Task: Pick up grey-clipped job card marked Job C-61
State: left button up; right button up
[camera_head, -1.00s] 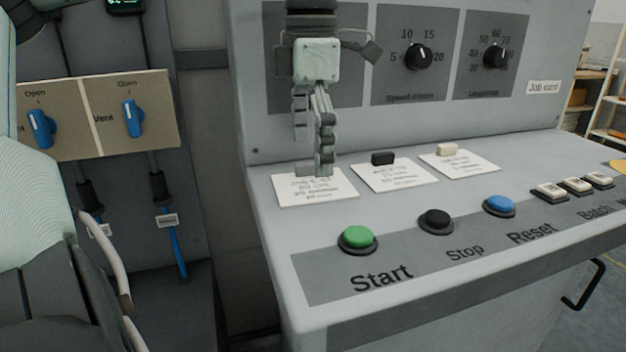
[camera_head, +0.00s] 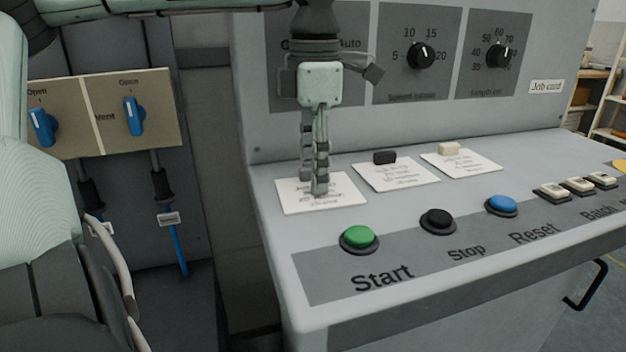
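Three white job cards lie in a row on the console's sloping top. The left card (camera_head: 345,193) is under my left gripper (camera_head: 313,184), whose fingers point down at its upper part. No clip shows on this card; the fingers hide that spot. The fingers overlap in this view, so I cannot tell whether they are apart or closed on something. The middle card (camera_head: 400,176) has a black clip (camera_head: 385,157), and the right card (camera_head: 468,165) a cream clip (camera_head: 449,148). The card writing is too blurred to read surely. My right gripper is not in view.
Green Start (camera_head: 359,238), black Stop (camera_head: 437,220) and blue Reset (camera_head: 502,204) buttons sit in front of the cards. The upright panel with knobs (camera_head: 421,56) rises behind them. Blue valve handles (camera_head: 134,116) are at the left. A "Job card" label (camera_head: 546,87) is at right.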

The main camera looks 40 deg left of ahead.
pick_arm(q)
grip_shut()
